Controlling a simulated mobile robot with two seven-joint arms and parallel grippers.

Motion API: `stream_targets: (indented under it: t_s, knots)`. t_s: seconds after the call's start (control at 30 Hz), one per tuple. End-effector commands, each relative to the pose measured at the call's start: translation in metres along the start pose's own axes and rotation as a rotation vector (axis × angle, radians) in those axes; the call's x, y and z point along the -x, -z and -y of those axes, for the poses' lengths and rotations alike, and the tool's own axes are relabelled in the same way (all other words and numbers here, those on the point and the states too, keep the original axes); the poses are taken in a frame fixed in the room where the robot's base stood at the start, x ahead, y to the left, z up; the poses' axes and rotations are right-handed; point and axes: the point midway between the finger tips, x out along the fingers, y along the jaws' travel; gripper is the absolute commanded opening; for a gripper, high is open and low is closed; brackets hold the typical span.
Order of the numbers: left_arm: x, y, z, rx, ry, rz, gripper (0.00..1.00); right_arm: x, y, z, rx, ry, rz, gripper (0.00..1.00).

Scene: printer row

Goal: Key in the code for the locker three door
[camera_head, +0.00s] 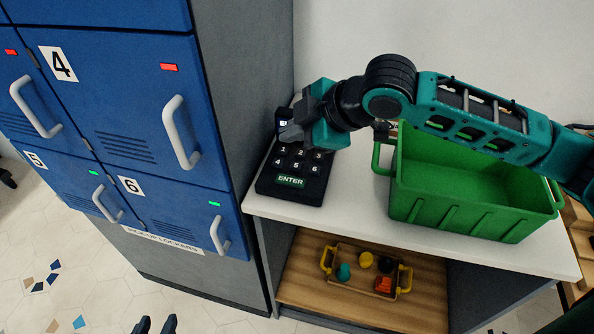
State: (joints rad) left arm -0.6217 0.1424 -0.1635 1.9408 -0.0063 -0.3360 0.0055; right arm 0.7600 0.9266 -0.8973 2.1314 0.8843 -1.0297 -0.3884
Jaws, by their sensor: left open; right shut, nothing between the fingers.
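A black keypad (293,195) stands on the white counter beside the lockers. Keys 1, 4, 5, 6 and ENTER show; its upper part and lit display are partly hidden. My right gripper (288,132) is shut and empty, in front of the keypad's upper part; I cannot tell whether it touches a key. My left gripper (156,325) is open and empty at the bottom edge, low in front of the lockers. A blue locker door (10,75) left of door 4 is shut with a red light; its number is out of view.
Locker door 4 (130,125) is shut with a red light. Doors 5 (65,185) and 6 (165,208) show green lights. A green crate (460,200) stands on the counter (350,218) right of the keypad. A tray (350,285) with small items lies on the shelf below.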

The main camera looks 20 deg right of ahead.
Motion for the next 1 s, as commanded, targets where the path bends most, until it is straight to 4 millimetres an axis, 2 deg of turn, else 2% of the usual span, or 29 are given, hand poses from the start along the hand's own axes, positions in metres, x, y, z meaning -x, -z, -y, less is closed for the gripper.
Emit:
stream_targets:
  t_s: [0.47, 0.73, 1.0]
  knots:
    - [0.001, -0.003, 0.0, 0.001, 0.0, 0.006, 0.43, 0.0, -0.002, 0.001, 0.002, 0.002, 0.004, 0.0]
    - [0.002, -0.003, 0.0, 0.001, 0.001, 0.007, 0.43, -0.014, -0.012, 0.011, 0.001, 0.003, 0.005, 0.0]
    - [-0.025, -0.041, -0.001, 0.001, 0.001, 0.007, 0.43, -0.043, -0.033, 0.031, 0.003, 0.0, 0.003, 0.0]
